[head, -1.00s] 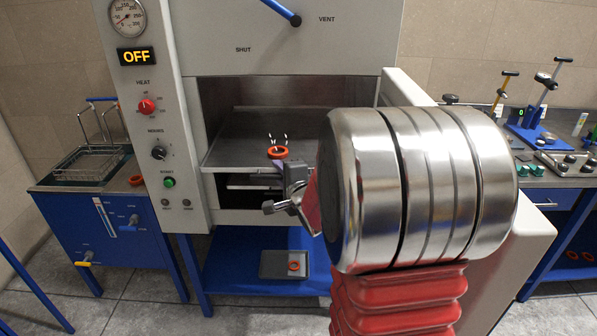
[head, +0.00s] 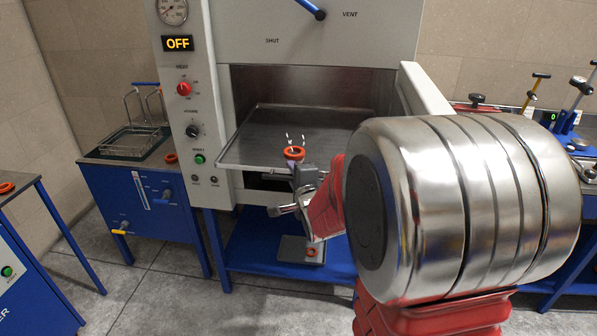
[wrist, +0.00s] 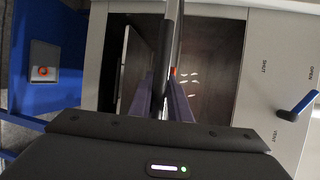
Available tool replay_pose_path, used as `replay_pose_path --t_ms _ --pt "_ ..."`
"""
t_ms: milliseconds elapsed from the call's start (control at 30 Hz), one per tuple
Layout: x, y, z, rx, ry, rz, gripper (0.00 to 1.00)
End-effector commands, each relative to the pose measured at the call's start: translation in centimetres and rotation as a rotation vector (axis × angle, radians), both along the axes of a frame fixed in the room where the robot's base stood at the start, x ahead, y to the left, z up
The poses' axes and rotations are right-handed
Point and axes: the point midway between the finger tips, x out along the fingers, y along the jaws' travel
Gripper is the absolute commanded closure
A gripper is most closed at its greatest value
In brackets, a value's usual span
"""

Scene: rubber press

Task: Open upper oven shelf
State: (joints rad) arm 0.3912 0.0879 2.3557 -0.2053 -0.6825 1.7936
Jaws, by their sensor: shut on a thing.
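The upper oven shelf (head: 255,140) is a flat metal tray that sticks out of the oven's (head: 300,45) open front. An orange ring (head: 294,153) with several small white marks above it appears at its front edge. My gripper (head: 292,165) is at the middle of that front edge, shut on it. In the wrist view, my gripper's (wrist: 168,95) fingers close on the shelf's edge (wrist: 172,40), seen edge-on as a thin bar.
A blue lower deck (head: 255,245) under the oven holds a small grey tray with an orange ring (head: 312,252). A blue unit with a wire basket (head: 130,140) stands left. Another blue machine (head: 30,265) is at far left. Floor between them is clear.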

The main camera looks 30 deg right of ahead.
Motion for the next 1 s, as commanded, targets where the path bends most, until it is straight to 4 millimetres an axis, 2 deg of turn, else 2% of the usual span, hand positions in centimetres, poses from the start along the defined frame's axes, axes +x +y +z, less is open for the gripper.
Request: replay_pose_path --t_ms 33,233,267,467,1000 --pt "-0.2 0.3 -1.1 0.007 0.025 0.005 1.0" --pt "-0.3 0.0 -1.1 0.006 0.025 0.002 1.0" --pt "-0.3 0.0 -1.2 0.006 0.025 0.002 0.83" --pt "-0.3 -0.2 -0.9 0.004 0.021 -0.002 0.69" --pt "-0.7 -0.2 -0.1 0.0 0.009 -0.006 0.69"
